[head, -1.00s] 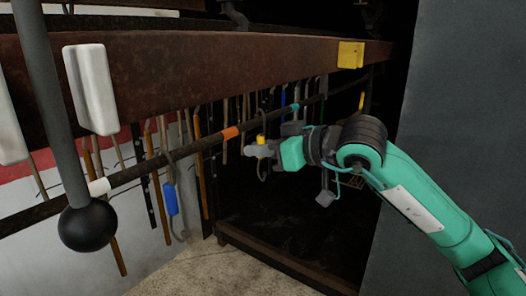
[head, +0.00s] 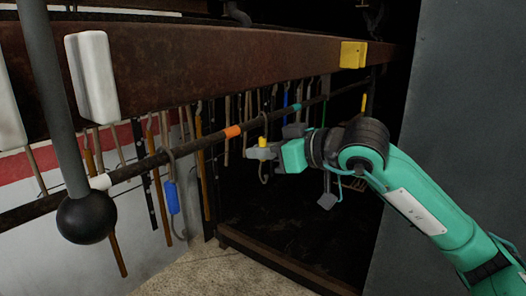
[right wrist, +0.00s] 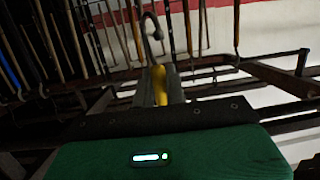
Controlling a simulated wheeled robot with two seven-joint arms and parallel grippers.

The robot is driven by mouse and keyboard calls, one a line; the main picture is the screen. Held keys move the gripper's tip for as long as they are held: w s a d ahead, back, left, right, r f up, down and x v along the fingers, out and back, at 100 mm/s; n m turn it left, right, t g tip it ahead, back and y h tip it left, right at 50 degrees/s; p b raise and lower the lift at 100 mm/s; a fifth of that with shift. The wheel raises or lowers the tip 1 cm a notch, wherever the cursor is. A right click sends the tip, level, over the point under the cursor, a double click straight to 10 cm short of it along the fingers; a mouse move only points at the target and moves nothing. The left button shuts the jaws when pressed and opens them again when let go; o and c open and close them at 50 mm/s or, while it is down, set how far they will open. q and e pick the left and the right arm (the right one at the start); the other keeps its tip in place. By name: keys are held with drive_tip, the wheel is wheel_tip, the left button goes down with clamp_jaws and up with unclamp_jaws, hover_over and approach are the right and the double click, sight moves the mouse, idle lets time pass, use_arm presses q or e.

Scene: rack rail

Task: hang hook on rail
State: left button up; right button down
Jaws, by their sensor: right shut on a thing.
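The rail (head: 205,142) is a dark rod below a rusty beam, with white, orange (head: 232,131) and teal bands. My right gripper (head: 257,153) is shut on a hook with a yellow handle (head: 263,142), just below the rail in the head view, between the orange and teal bands. In the right wrist view, the yellow handle (right wrist: 159,84) sits between the fingers and the grey curved hook end (right wrist: 151,24) points up. I cannot tell whether the curve touches the rail. A blue-handled hook (head: 172,197) hangs on the rail left of the orange band. My left gripper is not in view.
The rusty beam (head: 220,68) runs above the rail, bearing white blocks (head: 92,78) and a yellow block (head: 353,54). A grey rod with a black ball (head: 86,218) stands at the left. Several handled tools hang behind the rail. A grey panel (head: 465,90) stands at the right.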

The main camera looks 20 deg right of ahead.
drive_tip(key=c, duration=1.4)
unclamp_jaws()
drive_tip(key=shift+o, duration=0.2)
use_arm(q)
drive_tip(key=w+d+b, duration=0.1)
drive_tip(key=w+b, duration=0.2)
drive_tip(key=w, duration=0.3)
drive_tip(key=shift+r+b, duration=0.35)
use_arm(e)
drive_tip(key=v, duration=1.4)
drive_tip(key=shift+a, duration=0.1)
